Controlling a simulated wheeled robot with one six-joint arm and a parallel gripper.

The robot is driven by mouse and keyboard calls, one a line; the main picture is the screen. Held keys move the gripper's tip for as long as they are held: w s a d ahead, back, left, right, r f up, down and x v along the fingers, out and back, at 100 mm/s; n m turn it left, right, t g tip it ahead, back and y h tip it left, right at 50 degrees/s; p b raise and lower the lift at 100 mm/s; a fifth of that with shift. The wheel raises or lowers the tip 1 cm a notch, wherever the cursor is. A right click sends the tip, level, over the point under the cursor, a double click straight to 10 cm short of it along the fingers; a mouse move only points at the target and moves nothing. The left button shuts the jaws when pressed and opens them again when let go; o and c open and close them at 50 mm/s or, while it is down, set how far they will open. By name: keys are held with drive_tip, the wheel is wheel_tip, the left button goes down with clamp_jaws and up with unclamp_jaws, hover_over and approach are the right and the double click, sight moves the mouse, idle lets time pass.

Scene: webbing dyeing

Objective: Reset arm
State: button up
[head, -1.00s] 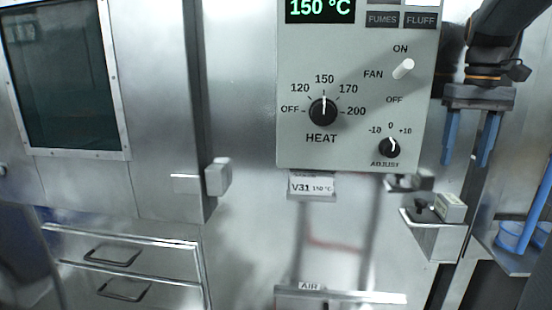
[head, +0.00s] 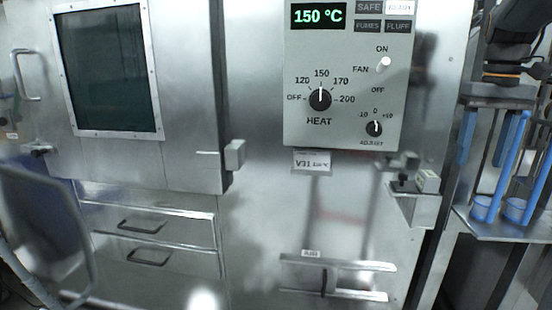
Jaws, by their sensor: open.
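My gripper (head: 486,150) hangs at the upper right with its two blue fingers pointing down. The fingers are apart, with nothing between them. It is to the right of the grey control panel (head: 346,120) and touches no control. The panel's display (head: 319,15) reads 150 °C. The black heat knob (head: 320,99) points at 150. The white fan switch (head: 384,65) is tilted up toward ON. The small adjust knob (head: 374,128) points about at 0.
A steel door with a dark window (head: 108,70) is at left, above two drawers (head: 150,240). A small bracket (head: 414,200) juts out below the panel's right corner. Blue cups (head: 481,208) with upright blue rods stand on a shelf (head: 500,232) below my gripper. An AIR slide (head: 340,262) is low centre.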

drive_tip(key=a+f+n, duration=0.1)
drive_tip(key=a+f, duration=1.3)
drive_tip(key=s+a+f, duration=0.4)
drive_tip(key=a+f, duration=0.2)
drive_tip(key=a, duration=0.1)
drive_tip(key=s+a+f+n+t, duration=0.1)
drive_tip(key=s+a+f, duration=0.4)
drive_tip(key=a+f, duration=0.2)
drive_tip(key=shift+s+a+f+n, duration=0.15)
drive_tip(key=shift+s+a+n, duration=0.1)
drive_tip(key=shift+n, duration=0.05)
